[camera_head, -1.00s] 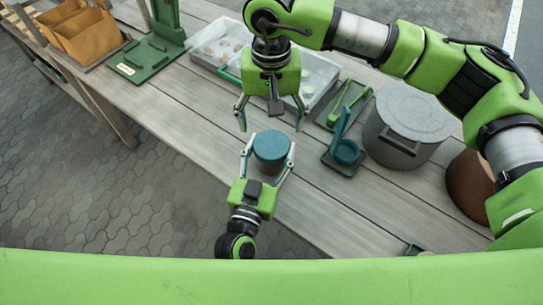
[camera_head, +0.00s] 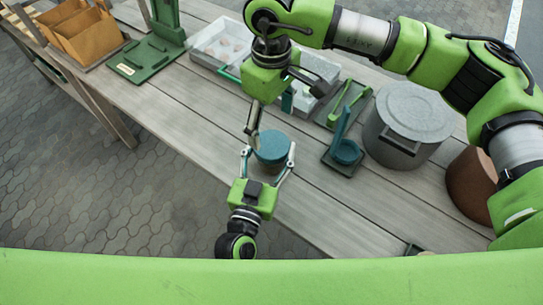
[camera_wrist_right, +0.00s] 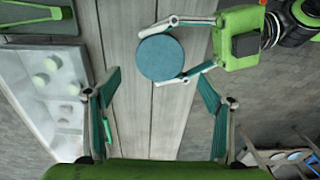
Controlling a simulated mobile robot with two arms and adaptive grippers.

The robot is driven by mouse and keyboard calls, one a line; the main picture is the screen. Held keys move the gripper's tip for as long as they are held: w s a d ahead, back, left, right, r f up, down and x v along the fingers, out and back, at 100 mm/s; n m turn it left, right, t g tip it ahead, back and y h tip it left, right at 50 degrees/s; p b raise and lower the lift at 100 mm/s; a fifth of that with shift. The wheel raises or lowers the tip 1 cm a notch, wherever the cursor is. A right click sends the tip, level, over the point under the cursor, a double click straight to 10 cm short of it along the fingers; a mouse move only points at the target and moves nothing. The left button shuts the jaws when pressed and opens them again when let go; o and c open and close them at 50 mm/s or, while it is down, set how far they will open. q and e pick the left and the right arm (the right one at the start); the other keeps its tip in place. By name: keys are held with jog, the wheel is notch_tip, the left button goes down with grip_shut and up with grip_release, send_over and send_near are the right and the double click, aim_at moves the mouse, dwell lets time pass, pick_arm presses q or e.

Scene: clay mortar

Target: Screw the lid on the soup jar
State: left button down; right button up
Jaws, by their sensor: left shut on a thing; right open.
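The soup jar (camera_head: 272,150) stands on the table near its front edge, with a flat round blue top. The top also shows as a blue disc in the right wrist view (camera_wrist_right: 162,58). I cannot make out a seam between lid and jar. My left gripper (camera_head: 268,152) is shut on the jar's sides, a finger on each side; it also shows in the right wrist view (camera_wrist_right: 178,50). My right gripper (camera_head: 270,112) is open and empty, above and behind the jar. Its two teal finger pads (camera_wrist_right: 160,100) are wide apart, with the disc ahead of them.
A grey lidded pot (camera_head: 407,120) and a brown pot (camera_head: 472,188) stand to the right. A pale divided tray (camera_head: 215,50) lies behind. A green stand (camera_head: 145,60) is far left.

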aim_at(272, 144)
jog(key=shift+f, duration=4)
jog(key=c, duration=1.2)
jog(key=shift+o, duration=0.2)
jog(key=m, duration=0.3)
